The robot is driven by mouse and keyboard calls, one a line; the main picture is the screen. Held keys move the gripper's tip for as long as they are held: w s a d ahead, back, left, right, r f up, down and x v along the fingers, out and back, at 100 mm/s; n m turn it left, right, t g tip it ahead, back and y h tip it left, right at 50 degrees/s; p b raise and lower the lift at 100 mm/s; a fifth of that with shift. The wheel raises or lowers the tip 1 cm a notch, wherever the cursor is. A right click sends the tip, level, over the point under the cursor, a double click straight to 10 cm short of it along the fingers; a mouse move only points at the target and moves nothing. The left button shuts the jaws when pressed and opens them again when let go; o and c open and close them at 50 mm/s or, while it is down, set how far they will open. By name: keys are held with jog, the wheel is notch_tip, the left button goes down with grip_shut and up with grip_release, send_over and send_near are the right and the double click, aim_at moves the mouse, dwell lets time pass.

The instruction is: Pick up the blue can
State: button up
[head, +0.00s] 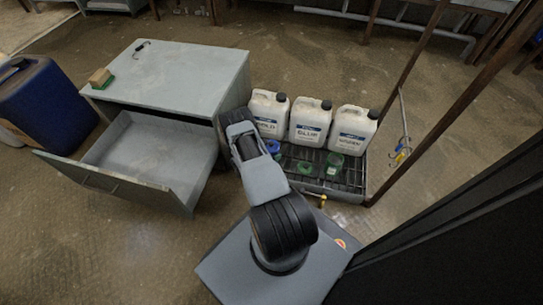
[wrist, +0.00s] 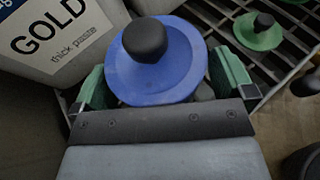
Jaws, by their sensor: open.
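The blue can (wrist: 155,72), with a round blue top and a black knob, fills the middle of the wrist view. In the head view a bit of blue (head: 273,147) shows beside my arm, which hides the rest. My gripper (wrist: 162,84) is open, with one green-padded finger on the left and one on the right of the can. The can sits between the fingers. I cannot tell whether the pads touch it.
The can is on a slatted dark rack (head: 318,184) with green items (head: 305,167) to its right. White jugs labelled GOLD (head: 268,113), GLUE and another stand behind. A grey cabinet with an open drawer (head: 130,158) is left; brown posts (head: 447,98) are right.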

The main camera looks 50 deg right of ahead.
jog(key=shift+c, duration=0.2)
jog(key=shift+d, duration=0.1)
jog(key=c, duration=1.2)
jog(key=shift+r, duration=0.1)
jog(key=shift+c, duration=0.2)
